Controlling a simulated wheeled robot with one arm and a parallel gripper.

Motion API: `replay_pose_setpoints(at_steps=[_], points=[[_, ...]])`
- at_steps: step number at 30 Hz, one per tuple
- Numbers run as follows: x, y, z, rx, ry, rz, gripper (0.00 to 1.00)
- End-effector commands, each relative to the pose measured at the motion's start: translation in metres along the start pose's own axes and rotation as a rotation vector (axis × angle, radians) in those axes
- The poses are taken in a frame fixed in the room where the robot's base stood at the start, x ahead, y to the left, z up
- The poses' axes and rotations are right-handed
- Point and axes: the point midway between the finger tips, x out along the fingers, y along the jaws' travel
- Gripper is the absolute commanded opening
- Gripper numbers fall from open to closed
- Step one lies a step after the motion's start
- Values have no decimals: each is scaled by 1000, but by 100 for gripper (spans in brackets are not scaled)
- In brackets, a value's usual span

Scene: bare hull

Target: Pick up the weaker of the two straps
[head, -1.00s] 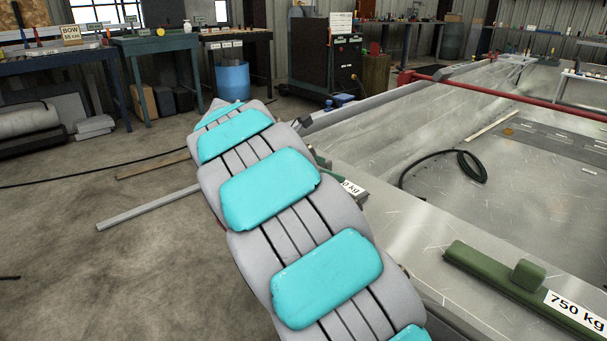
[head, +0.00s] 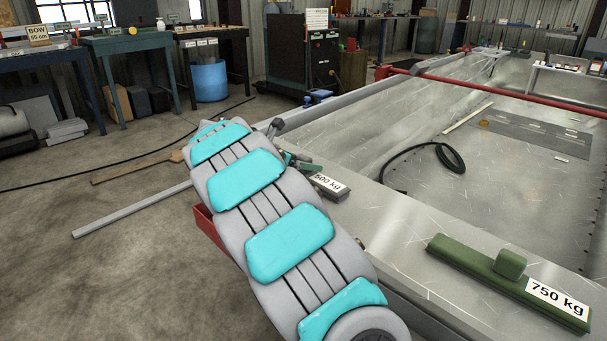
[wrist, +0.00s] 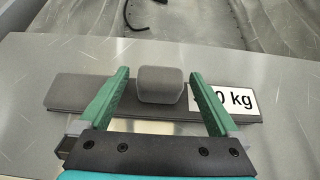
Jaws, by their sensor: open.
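The grey strap (wrist: 75,92) lies flat on the metal hull surface in the wrist view, with a raised grey block (wrist: 160,84) at its middle. Its white label is partly covered by my right finger there; in the head view the grey strap (head: 340,195) reads 500 kg. The green strap (head: 470,262), with its own raised block and a 750 kg label, lies at the lower right of the head view. My gripper (wrist: 160,74) is open, its two green fingers on either side of the grey block with gaps between. I cannot tell how high the fingertips are.
A black hose (head: 425,150) lies coiled in the hull. A red bar (head: 500,95) crosses the hull farther back. Workbenches (head: 130,45) and a blue bin (head: 209,82) stand along the back. The surface between the two straps is clear.

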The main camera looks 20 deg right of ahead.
Motion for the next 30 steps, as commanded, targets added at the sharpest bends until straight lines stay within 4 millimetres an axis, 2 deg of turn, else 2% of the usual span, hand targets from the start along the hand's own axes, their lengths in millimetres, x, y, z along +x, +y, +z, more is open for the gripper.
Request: replay_pose_setpoints(at_steps=[7, 30], points=[[3, 0, 0, 0, 0, 1, 96], [2, 0, 0, 0, 1, 1, 10]])
